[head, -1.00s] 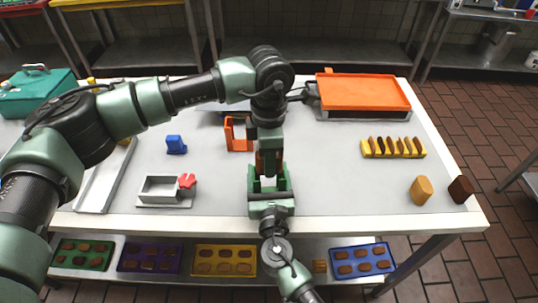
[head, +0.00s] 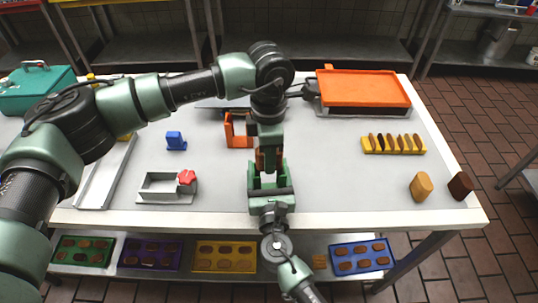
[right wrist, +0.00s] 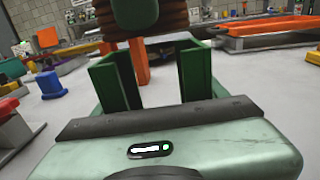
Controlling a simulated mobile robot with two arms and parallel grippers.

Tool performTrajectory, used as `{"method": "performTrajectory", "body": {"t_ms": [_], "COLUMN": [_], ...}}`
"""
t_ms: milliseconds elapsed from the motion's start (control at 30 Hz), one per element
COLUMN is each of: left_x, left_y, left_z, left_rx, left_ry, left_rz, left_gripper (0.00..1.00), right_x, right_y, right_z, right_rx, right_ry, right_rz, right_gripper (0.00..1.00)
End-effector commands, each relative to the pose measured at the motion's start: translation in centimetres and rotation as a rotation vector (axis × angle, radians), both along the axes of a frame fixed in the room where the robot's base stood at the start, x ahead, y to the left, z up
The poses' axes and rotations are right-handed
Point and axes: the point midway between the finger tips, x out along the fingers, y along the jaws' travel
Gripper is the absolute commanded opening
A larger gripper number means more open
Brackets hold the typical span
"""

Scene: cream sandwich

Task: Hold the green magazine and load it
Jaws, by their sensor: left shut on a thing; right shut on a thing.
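The green magazine (head: 256,172) stands near the front middle of the table, an upright open-topped holder with two tall walls. My right gripper (head: 270,194) comes from the front edge and is shut on its near side. The magazine's two walls also show in the right wrist view (right wrist: 196,75), with a gap between them. My left gripper (head: 268,146) points down from above and is shut on a stack of brown biscuits (head: 269,160). In the right wrist view the ridged brown stack (right wrist: 172,20) appears over the gap, partly hidden by a green finger. Its exact depth is unclear.
An orange frame (head: 236,130) stands just behind and left of the magazine. A grey fixture with a red knob (head: 186,177) and a blue block (head: 176,141) are left. A yellow biscuit rack (head: 392,151) and an orange-lidded tray (head: 363,90) are right.

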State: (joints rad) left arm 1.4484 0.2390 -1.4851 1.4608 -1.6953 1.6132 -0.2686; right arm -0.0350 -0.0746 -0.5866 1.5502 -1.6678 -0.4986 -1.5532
Motion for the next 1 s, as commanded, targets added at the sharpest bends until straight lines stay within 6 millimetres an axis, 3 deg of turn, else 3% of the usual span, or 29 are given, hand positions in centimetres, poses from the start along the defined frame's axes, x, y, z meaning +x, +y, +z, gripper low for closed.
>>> {"method": "performTrajectory", "body": {"t_ms": [1000], "left_x": [0.0], "left_y": [0.0], "left_z": [-1.7], "left_rx": [0.000], "left_ry": [0.000], "left_rz": [0.000], "left_gripper": [0.00], "right_x": [0.0], "right_y": [0.0], "right_z": [0.0], "right_rx": [0.000], "right_ry": [0.000], "right_rz": [0.000], "right_gripper": [0.26]}}
